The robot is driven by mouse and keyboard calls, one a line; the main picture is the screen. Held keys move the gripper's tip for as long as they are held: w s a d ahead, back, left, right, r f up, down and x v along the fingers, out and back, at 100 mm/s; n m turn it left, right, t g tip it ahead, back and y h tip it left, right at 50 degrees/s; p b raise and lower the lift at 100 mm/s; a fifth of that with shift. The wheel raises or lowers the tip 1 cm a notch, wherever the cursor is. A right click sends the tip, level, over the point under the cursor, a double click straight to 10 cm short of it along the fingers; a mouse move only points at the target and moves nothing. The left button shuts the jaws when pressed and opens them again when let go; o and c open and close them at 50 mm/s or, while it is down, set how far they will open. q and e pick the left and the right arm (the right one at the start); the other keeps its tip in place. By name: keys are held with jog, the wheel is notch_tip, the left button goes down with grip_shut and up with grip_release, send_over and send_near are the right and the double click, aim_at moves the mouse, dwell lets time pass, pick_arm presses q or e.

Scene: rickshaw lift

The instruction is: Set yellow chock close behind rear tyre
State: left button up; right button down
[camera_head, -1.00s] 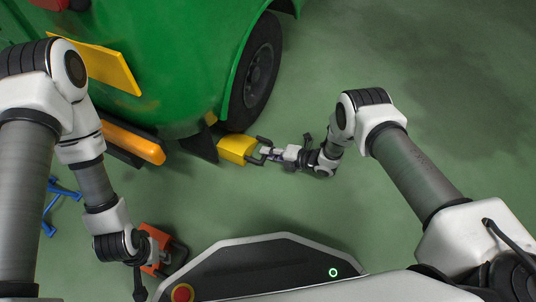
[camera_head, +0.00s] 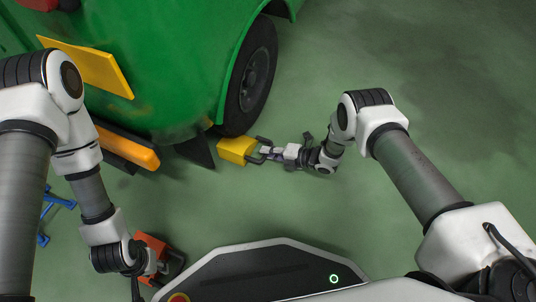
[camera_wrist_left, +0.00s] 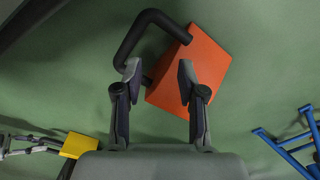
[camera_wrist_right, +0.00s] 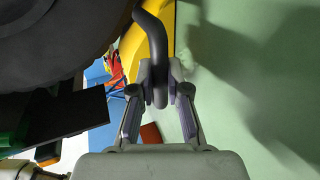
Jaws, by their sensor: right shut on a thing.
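The yellow chock (camera_head: 235,150) stands on the green floor at the lower end of the rear tyre (camera_head: 252,80). In the head view it meets the tyre's outline; whether they touch I cannot tell. My right gripper (camera_head: 264,152) is shut on the chock's dark handle, which the right wrist view shows between the fingers (camera_wrist_right: 160,90). The chock's yellow body (camera_wrist_right: 204,35) is partly hidden behind the handle there. In the left wrist view my left gripper (camera_wrist_left: 159,75) is open and empty, above an orange chock (camera_wrist_left: 200,65) with a black handle.
The green vehicle (camera_head: 185,60) fills the upper left, with a yellow plate (camera_head: 85,68) and an orange-yellow bumper bar (camera_head: 128,146). A dark flap (camera_head: 198,152) hangs left of the yellow chock. Blue stand legs (camera_wrist_left: 292,140) lie near the orange chock. The floor at right is clear.

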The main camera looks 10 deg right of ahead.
jog(key=shift+w+d, duration=0.15)
jog(key=shift+w, duration=0.05)
jog(key=c, duration=1)
grip_release()
jog(key=shift+o, duration=0.2)
jog(key=shift+d, duration=0.1)
jog(key=shift+p+v, duration=0.7)
jog(key=shift+v, duration=0.25)
jog(key=shift+p+v, duration=1.95)
jog(key=shift+v, duration=0.95)
jog(key=shift+s+d+r, duration=0.15)
jog(key=shift+s+d, duration=0.05)
